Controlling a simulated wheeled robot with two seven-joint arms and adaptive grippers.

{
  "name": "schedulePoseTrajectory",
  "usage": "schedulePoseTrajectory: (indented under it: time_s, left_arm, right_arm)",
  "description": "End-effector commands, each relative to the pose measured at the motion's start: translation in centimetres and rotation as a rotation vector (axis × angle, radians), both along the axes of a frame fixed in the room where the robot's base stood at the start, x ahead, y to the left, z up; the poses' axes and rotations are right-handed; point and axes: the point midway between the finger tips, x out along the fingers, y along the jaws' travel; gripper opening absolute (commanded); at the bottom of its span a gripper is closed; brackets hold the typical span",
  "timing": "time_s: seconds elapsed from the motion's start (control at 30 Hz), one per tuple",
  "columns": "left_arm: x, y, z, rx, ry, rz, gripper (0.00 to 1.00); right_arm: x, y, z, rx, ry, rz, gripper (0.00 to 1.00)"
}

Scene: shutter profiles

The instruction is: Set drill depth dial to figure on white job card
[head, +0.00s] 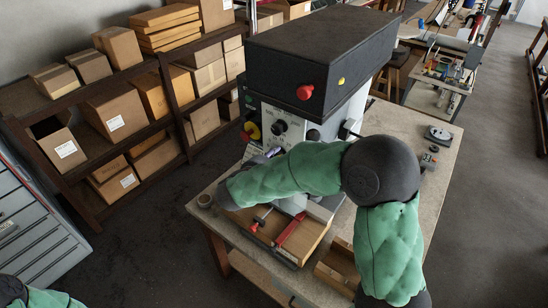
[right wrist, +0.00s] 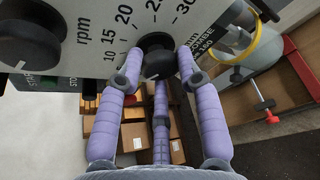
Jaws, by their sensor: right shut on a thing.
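The depth dial is a black round knob (right wrist: 158,56) on a pale panel in the right wrist view. Its printed scale (right wrist: 124,35) runs from 10 to 30 around it. My right gripper (right wrist: 160,62) has its purple fingers shut around the knob. In the head view the right gripper (head: 272,152) is partly hidden by my green forearm, at the front of the drill press (head: 318,60).
A larger black rpm knob (right wrist: 30,38) is left of the dial. A wooden tray (head: 304,240) with red-handled items is below the drill on the bench (head: 405,125). Shelves of cardboard boxes (head: 115,112) stand at the left. A grey drawer cabinet (head: 30,225) is nearer.

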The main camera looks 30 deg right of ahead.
Motion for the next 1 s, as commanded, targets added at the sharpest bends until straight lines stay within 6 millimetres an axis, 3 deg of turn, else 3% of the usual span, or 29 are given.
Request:
schedulePoseTrajectory:
  time_s: [0.3,0.33,0.4,0.77,1.0]
  left_arm:
    - [0.0,0.0,0.0,0.000,0.000,0.000,0.40]
    - [0.0,0.0,0.0,0.000,0.000,0.000,0.40]
    - [0.0,0.0,0.0,0.000,0.000,0.000,0.40]
    - [0.0,0.0,0.0,0.000,0.000,0.000,0.40]
    - [0.0,0.0,0.0,0.000,0.000,0.000,0.40]
  right_arm:
    - [0.0,0.1,-0.2,0.000,0.004,0.003,0.03]
    - [0.0,0.1,-0.2,0.000,0.004,0.003,0.42]
    - [0.0,0.1,-0.2,0.000,0.004,0.003,0.60]
    - [-0.1,0.2,0.0,0.000,0.001,0.001,0.60]
    - [-1.5,2.5,0.9,0.001,0.000,0.005,0.60]
